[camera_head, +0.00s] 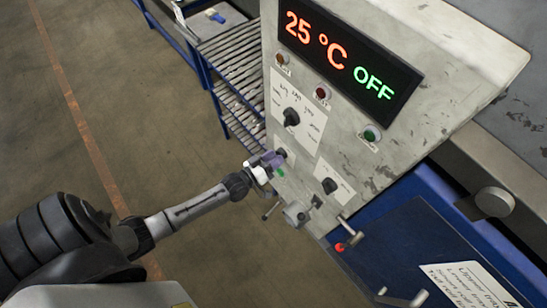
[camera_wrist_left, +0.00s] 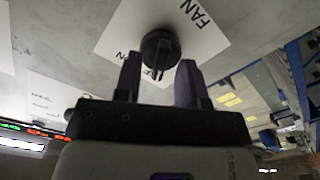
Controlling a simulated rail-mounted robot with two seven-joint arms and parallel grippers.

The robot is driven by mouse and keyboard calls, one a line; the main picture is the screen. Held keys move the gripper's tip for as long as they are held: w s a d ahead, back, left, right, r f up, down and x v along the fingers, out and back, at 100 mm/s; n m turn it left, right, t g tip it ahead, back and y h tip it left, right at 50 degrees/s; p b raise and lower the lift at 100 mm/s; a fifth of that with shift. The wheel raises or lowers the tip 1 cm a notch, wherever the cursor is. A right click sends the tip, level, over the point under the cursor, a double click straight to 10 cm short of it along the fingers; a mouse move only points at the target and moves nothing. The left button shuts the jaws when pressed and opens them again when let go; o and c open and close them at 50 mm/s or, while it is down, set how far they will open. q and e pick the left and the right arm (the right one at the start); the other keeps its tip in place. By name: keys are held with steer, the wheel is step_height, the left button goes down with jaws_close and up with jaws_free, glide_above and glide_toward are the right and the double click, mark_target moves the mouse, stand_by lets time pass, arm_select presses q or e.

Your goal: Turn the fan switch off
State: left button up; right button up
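The fan switch is a black round knob (camera_wrist_left: 160,50) on a white label marked FAN (camera_wrist_left: 192,38) in the left wrist view. In the head view the fan knob (camera_head: 281,153) sits near the panel's left edge, its label mostly hidden by my gripper. My left gripper (camera_head: 268,163) is at the panel just in front of this knob. In the left wrist view the fingers of my left gripper (camera_wrist_left: 160,75) are apart, one on each side of the knob's lower part. I cannot tell whether they touch it. My right gripper is not in view.
The grey panel (camera_head: 430,120) has a display (camera_head: 350,55) reading 25 °C and OFF. Another dial (camera_head: 291,116) is above the fan knob, and another knob (camera_head: 329,186) is to its lower right. Metal handles (camera_head: 350,234) stick out below. A slatted blue rack (camera_head: 235,70) stands behind; open floor lies left.

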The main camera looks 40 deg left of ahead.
arm_select(q)
steer(key=shift+s, duration=0.1)
steer(key=s+a+b, duration=0.1)
steer(key=s+b, duration=0.1)
steer(key=s, duration=1.1)
steer(key=shift+s+a, duration=0.3)
